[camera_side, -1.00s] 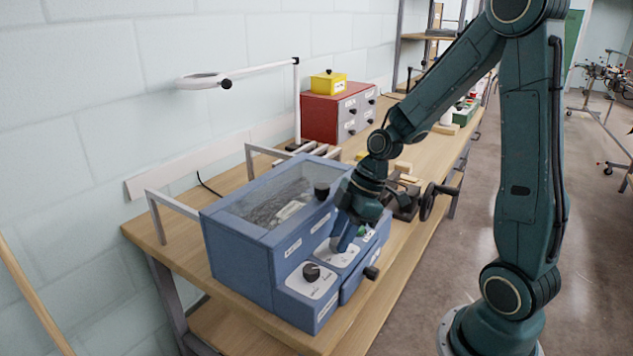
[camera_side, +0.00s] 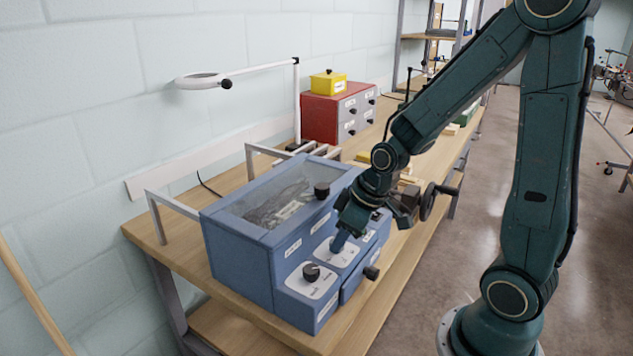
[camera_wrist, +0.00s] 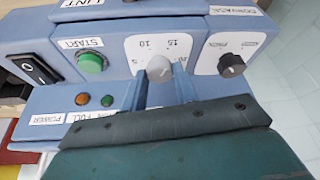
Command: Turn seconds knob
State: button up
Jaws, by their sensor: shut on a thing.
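The seconds knob (camera_wrist: 159,69) is a grey round knob on a white dial plate (camera_wrist: 136,51) with numbers around it, on the front of a blue machine (camera_side: 238,258). In the wrist view my gripper (camera_wrist: 160,80) has its two blue fingers on either side of the knob and is shut on it. In the side view my gripper (camera_side: 338,243) points down onto the middle dial plate. The knob itself is hidden there by the fingers.
A black knob (camera_wrist: 231,65) on another white plate is beside the dial. A green start button (camera_wrist: 92,62) and a black power switch (camera_wrist: 34,70) are on the other side. A vise (camera_side: 425,203) stands behind the machine on the wooden bench. A red drawer cabinet (camera_side: 322,118) stands farther back.

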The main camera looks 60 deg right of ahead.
jog(key=shift+a+m+h, duration=0.1)
jog(key=shift+m+h, duration=0.2)
jog(key=shift+m, duration=0.5)
jog(key=o, duration=1)
jog(key=shift+c, duration=0.2)
jog(key=shift+r, duration=0.2)
jog(key=v, duration=1.3)
jog(key=shift+s+r, duration=0.2)
jog(key=shift+s, duration=0.1)
